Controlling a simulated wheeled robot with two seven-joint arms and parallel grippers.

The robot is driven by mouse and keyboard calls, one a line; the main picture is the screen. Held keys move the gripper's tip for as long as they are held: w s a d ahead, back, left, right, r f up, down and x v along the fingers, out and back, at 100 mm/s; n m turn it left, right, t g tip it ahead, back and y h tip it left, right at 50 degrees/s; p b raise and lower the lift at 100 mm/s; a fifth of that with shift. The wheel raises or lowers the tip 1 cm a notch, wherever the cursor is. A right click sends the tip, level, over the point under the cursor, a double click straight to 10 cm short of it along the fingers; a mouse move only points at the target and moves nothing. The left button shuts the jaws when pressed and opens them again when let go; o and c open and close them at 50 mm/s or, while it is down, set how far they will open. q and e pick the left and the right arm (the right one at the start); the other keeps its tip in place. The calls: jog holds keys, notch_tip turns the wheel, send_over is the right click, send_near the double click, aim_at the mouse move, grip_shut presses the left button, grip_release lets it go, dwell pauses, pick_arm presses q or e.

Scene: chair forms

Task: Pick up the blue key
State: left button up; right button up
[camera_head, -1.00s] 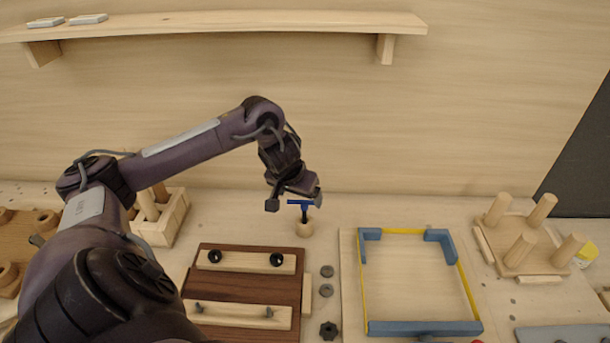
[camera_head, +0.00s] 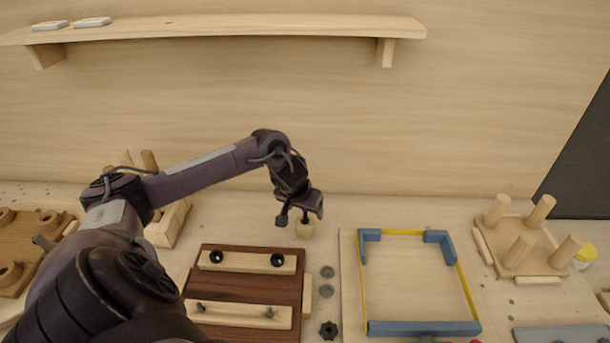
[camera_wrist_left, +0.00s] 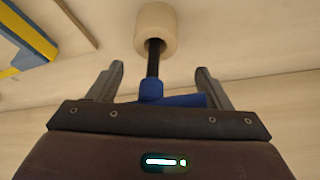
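The blue key shows in the left wrist view (camera_wrist_left: 182,100). It has a blue crossbar handle and a black shaft that runs to a round wooden holder (camera_wrist_left: 156,30). The holder also shows in the head view (camera_head: 306,230). My left gripper (camera_head: 301,218) is at the holder, and it hides the key in the head view. In the left wrist view, my left gripper (camera_wrist_left: 160,72) is open, with one finger on each side of the key and gaps between them. The blue handle lies close to the gripper's palm. My right gripper is not in view.
A dark brown board (camera_head: 243,280) with light bars stands in front of the holder. A tray with blue and yellow edges (camera_head: 420,329) lies to the right, and a peg board (camera_head: 512,262) beyond it. A shelf (camera_head: 230,27) hangs on the wall above.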

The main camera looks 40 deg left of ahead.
pick_arm(q)
grip_shut()
jog(key=shift+r, duration=0.15)
dwell(0.4)
